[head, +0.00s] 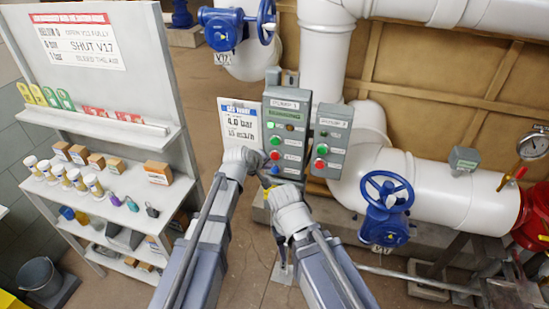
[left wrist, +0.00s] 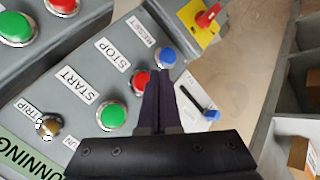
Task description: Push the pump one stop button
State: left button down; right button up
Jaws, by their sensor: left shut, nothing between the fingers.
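The pump one panel (head: 288,108) is a grey box with a lit green RUNNING strip (head: 286,115). Its red stop button (head: 275,155) sits between the green start button (head: 275,140) and a blue reset button (head: 275,170). In the left wrist view the red STOP button (left wrist: 139,80) is partly behind my fingers. My left gripper (head: 262,157) is shut and empty, its tips close beside the stop button; it shows in the left wrist view (left wrist: 163,76) too. I cannot tell whether it touches. My right gripper (head: 268,181) is at the panel's lower part; its fingers are unclear.
The pump two panel (head: 331,140) stands close on the right. A gauge notice (head: 239,122) is left of the panel. A red knob on a yellow plate (left wrist: 205,16) is beyond the reset button. A blue valve wheel (head: 387,198) is at right, a shelf unit (head: 110,140) at left.

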aim_at(275, 160)
pick_arm(q)
jog(key=shift+w+d, duration=0.25)
jog(key=shift+w, duration=0.55)
dwell(1.4)
jog(key=shift+w+d, duration=0.15)
jog(key=shift+w, duration=0.25)
jog(key=shift+w+d, duration=0.15)
jog(key=shift+w, duration=0.25)
dwell(0.8)
jog(key=shift+s, duration=0.1)
jog(key=shift+s+a, duration=0.3)
jog(key=shift+s, duration=0.45)
jog(key=shift+s, duration=0.1)
jog(key=s, duration=0.1)
jog(key=s+a, duration=0.1)
jog(key=s, duration=0.2)
jog(key=shift+s+a, duration=0.25)
jog(key=shift+a, duration=0.05)
